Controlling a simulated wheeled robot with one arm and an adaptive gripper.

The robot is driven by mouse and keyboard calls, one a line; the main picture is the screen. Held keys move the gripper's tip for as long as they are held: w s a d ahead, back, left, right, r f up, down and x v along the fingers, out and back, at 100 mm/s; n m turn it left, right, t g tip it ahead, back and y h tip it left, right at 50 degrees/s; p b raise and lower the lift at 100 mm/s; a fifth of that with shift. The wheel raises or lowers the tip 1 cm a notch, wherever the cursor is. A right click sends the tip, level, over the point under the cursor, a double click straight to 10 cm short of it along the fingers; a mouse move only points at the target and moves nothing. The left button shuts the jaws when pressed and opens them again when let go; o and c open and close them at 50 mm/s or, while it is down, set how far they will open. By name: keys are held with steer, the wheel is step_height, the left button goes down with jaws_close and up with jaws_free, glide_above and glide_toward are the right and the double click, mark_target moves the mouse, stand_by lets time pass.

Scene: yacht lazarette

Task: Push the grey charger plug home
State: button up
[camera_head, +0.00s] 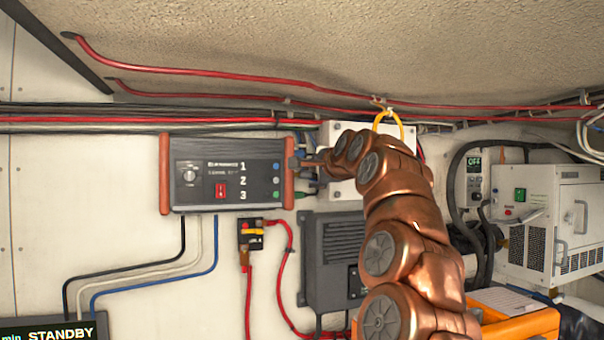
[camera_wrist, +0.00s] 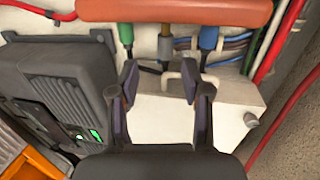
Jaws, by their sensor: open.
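The charger (camera_head: 228,175) is a dark wall box with orange end pieces and the numbers 1, 2 and 3. Its right orange end also spans the top of the wrist view (camera_wrist: 175,10). Below that end, the grey plug (camera_wrist: 165,47) is in the middle, between a green plug (camera_wrist: 126,32) on the left and a blue plug (camera_wrist: 209,38) on the right. My gripper (camera_wrist: 160,80) is open and empty, its fingertips just below the grey plug and to either side of its line. In the head view my arm partly hides the plugs.
A dark grey finned box (camera_head: 335,262) is below the charger. Red cables (camera_head: 240,75) run overhead, and a yellow loop (camera_head: 388,122) hangs above my arm. An orange case (camera_head: 520,325) is at lower right.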

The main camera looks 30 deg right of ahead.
mark_target(307, 174)
steer(key=shift+w+d+r+p, duration=0.25)
steer(key=shift+w+d+p, duration=0.15)
steer(key=shift+w, duration=0.3)
steer(key=p+x, duration=0.2)
steer(key=x, duration=0.3)
steer(key=shift+p, duration=0.3)
steer(key=shift+p+x, duration=0.3)
steer(key=shift+x, duration=0.45)
jaws_close()
